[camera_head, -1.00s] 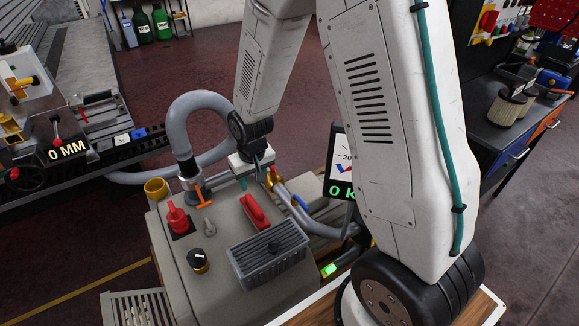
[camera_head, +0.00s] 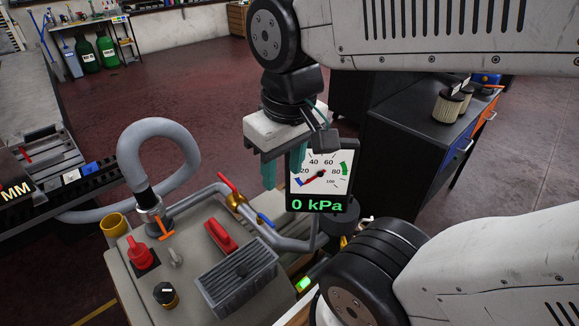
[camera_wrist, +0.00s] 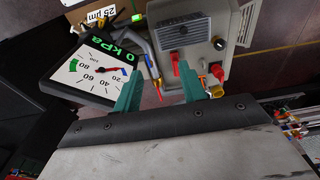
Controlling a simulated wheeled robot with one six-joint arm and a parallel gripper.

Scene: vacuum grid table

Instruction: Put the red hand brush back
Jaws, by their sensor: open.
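The red hand brush (camera_head: 221,236) appears to be the small red-handled piece lying on top of the beige machine housing (camera_head: 200,292), beside the grey ribbed box (camera_head: 238,279). Its bristles cannot be made out. In the wrist view the red piece (camera_wrist: 176,61) shows beyond my fingers, near the ribbed box. My gripper (camera_head: 285,165) has teal fingers that are apart and empty.
A pressure gauge (camera_head: 320,175) reading 0 kPa stands right behind the housing. A dark workbench (camera_head: 405,135) stands right.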

